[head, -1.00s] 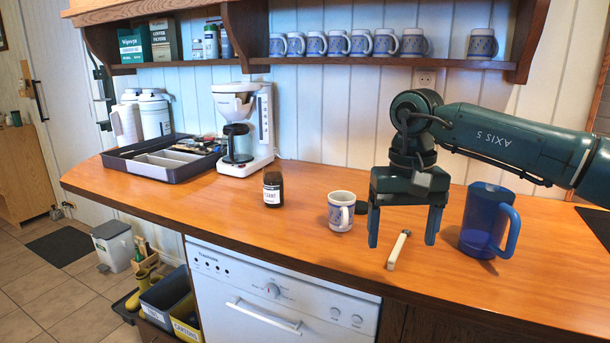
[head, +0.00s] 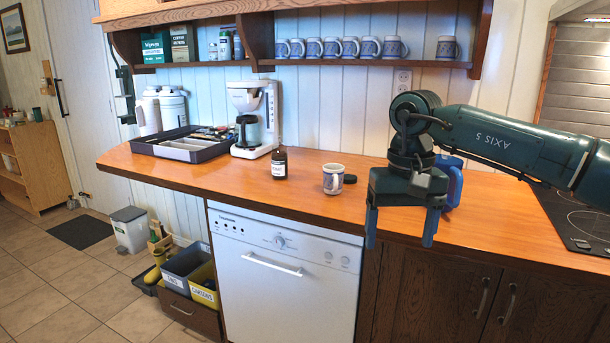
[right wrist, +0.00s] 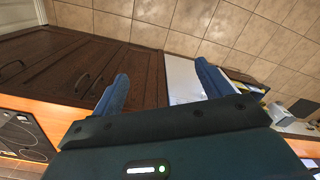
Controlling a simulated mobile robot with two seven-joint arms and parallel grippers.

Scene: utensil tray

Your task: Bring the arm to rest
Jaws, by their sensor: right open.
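My right gripper (head: 400,232) hangs with its fingers pointing down in front of the counter's front edge in the head view. It is open, with a wide gap and nothing between the fingers. In the right wrist view its two blue fingers (right wrist: 160,95) are spread, with the cabinet fronts and floor tiles beyond them. A blue pitcher (head: 455,184) stands on the counter behind the gripper, partly hidden by it. My left gripper does not show.
The wooden counter (head: 225,188) holds a patterned mug (head: 333,180), a dark jar (head: 279,163), a coffee maker (head: 252,120) and a utensil tray (head: 180,147). A cooktop (head: 590,222) lies at the right. A shelf with several mugs hangs above. The dishwasher (head: 285,285) is below the counter.

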